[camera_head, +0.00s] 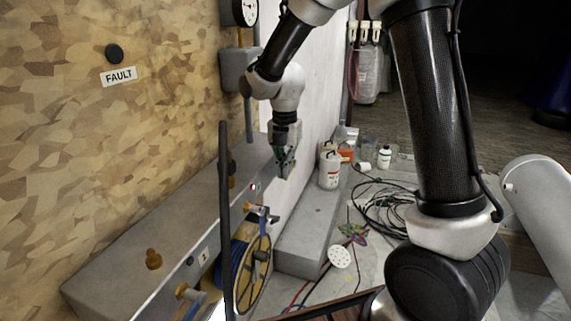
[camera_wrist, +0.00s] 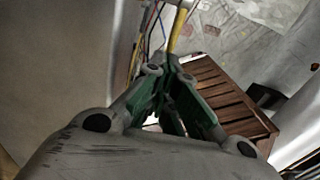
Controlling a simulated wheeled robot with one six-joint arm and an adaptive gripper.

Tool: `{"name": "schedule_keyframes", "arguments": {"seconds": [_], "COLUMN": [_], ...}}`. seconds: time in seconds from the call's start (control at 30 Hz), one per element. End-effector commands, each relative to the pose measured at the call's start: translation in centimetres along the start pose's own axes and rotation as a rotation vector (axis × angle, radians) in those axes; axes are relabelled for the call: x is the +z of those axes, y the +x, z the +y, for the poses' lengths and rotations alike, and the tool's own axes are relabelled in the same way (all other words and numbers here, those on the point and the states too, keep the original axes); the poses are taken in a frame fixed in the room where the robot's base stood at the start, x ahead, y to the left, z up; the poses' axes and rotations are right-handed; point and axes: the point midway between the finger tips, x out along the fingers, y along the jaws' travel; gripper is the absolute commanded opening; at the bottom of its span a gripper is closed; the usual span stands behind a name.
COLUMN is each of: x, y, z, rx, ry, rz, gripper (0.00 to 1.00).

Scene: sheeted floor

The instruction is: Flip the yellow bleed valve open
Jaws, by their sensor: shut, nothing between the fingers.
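My gripper (camera_head: 285,170) points down beside the grey ledge, close to the white wall, with its fingers together and nothing held. In the wrist view its green fingers (camera_wrist: 164,66) meet near a thin yellow bar (camera_wrist: 180,28), which looks to lie beyond the tips; I cannot tell if they touch. Two yellowish taps, a far one (camera_head: 252,208) and a near one (camera_head: 187,292), stick out from the ledge's front. I cannot tell for sure which piece is the bleed valve.
A grey ledge (camera_head: 130,250) runs along the wall under a FAULT label (camera_head: 118,76). A dark upright bar (camera_head: 224,230) crosses in front of it. A cable reel (camera_head: 256,275) hangs below.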

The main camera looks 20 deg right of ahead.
Motion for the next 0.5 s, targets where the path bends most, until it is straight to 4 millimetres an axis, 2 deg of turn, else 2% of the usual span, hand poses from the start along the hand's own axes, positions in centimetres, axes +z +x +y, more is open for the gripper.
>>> {"name": "schedule_keyframes", "arguments": {"seconds": [0.5], "x": [-0.6], "y": [3.2], "z": [-0.1], "rx": [-0.002], "ry": [0.000], "rz": [0.002], "gripper": [0.00]}}
